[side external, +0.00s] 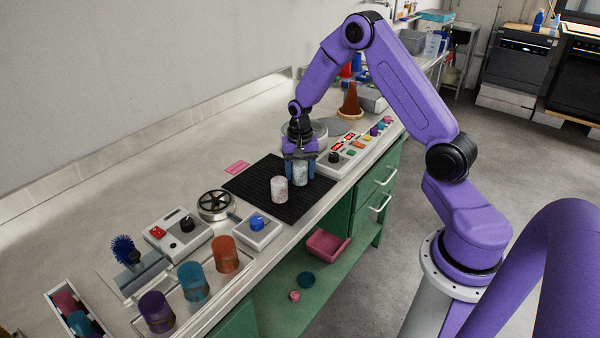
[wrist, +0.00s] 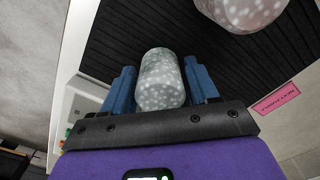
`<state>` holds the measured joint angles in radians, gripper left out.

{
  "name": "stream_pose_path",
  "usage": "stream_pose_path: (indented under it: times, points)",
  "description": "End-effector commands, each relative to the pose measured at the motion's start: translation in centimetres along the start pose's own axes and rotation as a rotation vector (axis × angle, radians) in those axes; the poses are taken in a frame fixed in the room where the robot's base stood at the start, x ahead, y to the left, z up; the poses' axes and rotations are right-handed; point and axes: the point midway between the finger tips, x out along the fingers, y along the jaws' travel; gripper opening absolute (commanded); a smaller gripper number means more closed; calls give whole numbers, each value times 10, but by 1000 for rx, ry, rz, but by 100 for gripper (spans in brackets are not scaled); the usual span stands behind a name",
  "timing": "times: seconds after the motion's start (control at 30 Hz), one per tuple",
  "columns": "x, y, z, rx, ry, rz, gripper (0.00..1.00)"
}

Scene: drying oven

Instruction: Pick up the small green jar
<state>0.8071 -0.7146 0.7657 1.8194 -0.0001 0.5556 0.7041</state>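The small green jar (wrist: 160,80), pale grey-green with white speckles, is between the two blue fingers of my gripper (wrist: 161,84) in the wrist view. In the side view the jar (side external: 300,174) is upright at the black ribbed mat (side external: 258,184), below my gripper (side external: 301,168), with a finger on either side. The fingers lie very close along its sides; I cannot tell whether they press on it. I cannot tell whether its base touches the mat. A similar speckled jar, pinkish (side external: 279,189), stands on the mat just to the left and also shows in the wrist view (wrist: 242,10).
A control box (side external: 346,154) with buttons is right of the mat, near the bench edge. A pink card (side external: 237,167) lies left of the mat. A round black-and-metal device (side external: 215,204), a blue-knob box (side external: 258,230) and coloured jars (side external: 225,254) are nearer the camera.

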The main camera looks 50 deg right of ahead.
Motion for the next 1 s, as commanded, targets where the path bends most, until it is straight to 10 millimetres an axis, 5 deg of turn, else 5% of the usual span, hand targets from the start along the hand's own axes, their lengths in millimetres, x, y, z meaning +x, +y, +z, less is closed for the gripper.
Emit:
stream_pose_path:
  times: [0.03,0.1,0.67,1.0]
  points:
    - [0,0,0,0,0,0,41]
    - [0,0,0,0,0,0,19]
    - [-3,0,0,0,0,0,16]
    - [-42,4,7,-1,1,-1,16]
